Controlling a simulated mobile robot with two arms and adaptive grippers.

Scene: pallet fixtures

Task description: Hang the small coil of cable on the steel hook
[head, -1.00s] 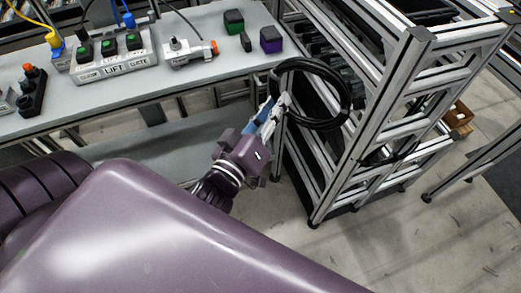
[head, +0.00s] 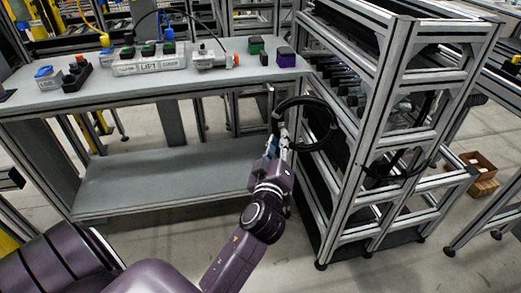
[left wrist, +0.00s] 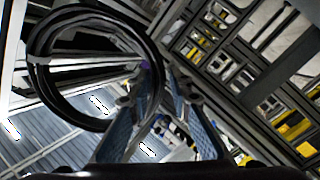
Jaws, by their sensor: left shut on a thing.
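A small black coil of cable (head: 334,127) is in my left gripper (head: 281,143) in the head view. It is held up in front of the metal rack, with the gripper at its lower left side. In the left wrist view the coil (left wrist: 37,78) is a large ring at the left, and its right side passes by the fingertips of the left gripper (left wrist: 158,82). Another black cable loop (head: 393,176) shows lower on the rack's near side; I cannot tell what holds it. I cannot make out the steel hook. My right gripper is not in view.
The aluminium-profile rack (head: 385,100) stands close to the right of the coil. A grey workbench (head: 130,95) with switch boxes, a green block (head: 256,45) and a purple block (head: 286,57) is at the left.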

